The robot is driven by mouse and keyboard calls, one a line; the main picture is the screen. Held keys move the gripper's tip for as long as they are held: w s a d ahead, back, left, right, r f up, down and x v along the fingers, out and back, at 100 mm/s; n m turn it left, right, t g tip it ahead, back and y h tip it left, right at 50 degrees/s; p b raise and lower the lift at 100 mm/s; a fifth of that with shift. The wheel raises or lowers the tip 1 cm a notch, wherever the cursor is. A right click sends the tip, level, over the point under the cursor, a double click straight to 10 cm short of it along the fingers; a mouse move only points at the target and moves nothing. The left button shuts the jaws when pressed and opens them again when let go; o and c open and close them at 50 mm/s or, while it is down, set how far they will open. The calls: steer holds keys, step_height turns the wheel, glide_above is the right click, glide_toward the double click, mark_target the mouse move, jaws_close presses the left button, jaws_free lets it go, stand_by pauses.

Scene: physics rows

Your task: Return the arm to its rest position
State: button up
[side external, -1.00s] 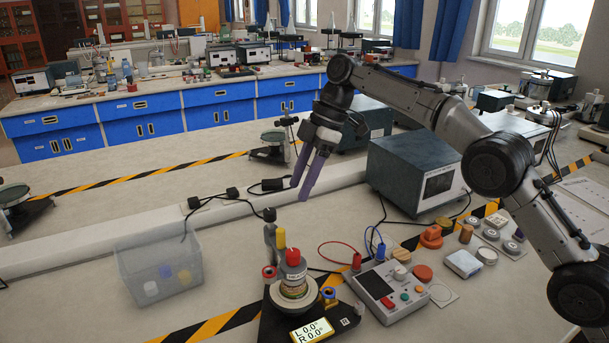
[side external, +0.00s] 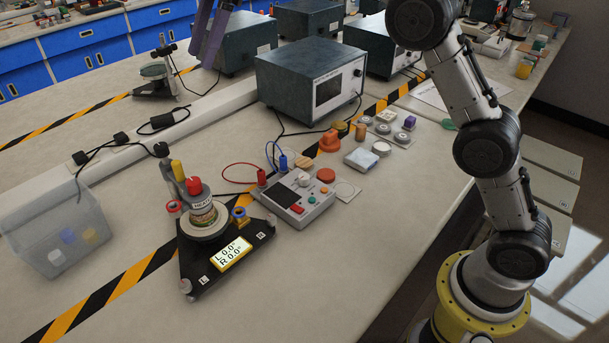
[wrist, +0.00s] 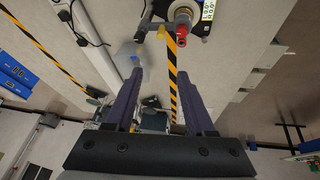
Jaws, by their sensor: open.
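My gripper (side external: 211,35) shows at the top edge of the side external view, its purple fingers pointing down and the rest cut off by the frame. It is high above the bench, clear of the objects. In the wrist view my gripper (wrist: 162,85) has its two fingers well apart with nothing held between them. My grey arm rises at the right of the side external view from a yellow base ring.
A translucent bin (side external: 52,230) is at left. A control box (side external: 294,198) and a large grey instrument (side external: 312,80) stand near the middle. Free bench lies at front right.

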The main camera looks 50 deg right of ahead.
steer(key=s+d+r+m+t+h, duration=0.1)
steer(key=s+d+r+m, duration=0.15)
steer(key=s, duration=0.45)
steer(key=s+d+r+m+t, duration=0.1)
steer(key=s+d+r, duration=0.1)
steer(key=s+d, duration=0.35)
steer(key=s+d+r+m+t+h, duration=0.1)
steer(key=s+d+r+m, duration=0.1)
steer(key=s, duration=0.7)
steer(key=s+d+f+m+h, duration=0.1)
steer(key=s+d+f+m, duration=0.2)
steer(key=f, duration=0.7)
steer(key=s+d+f+m+h, duration=0.1)
steer(key=s+d+f+m, duration=0.2)
steer(key=s+f+m, duration=0.4)
steer(key=s+f, duration=0.3)
steer(key=s, duration=0.2)
steer(key=shift+d+f+m+h, duration=0.2)
steer(key=shift+f+m+h, duration=0.1)
steer(key=shift+f+m, duration=0.1)
steer(key=shift+s, duration=0.1)
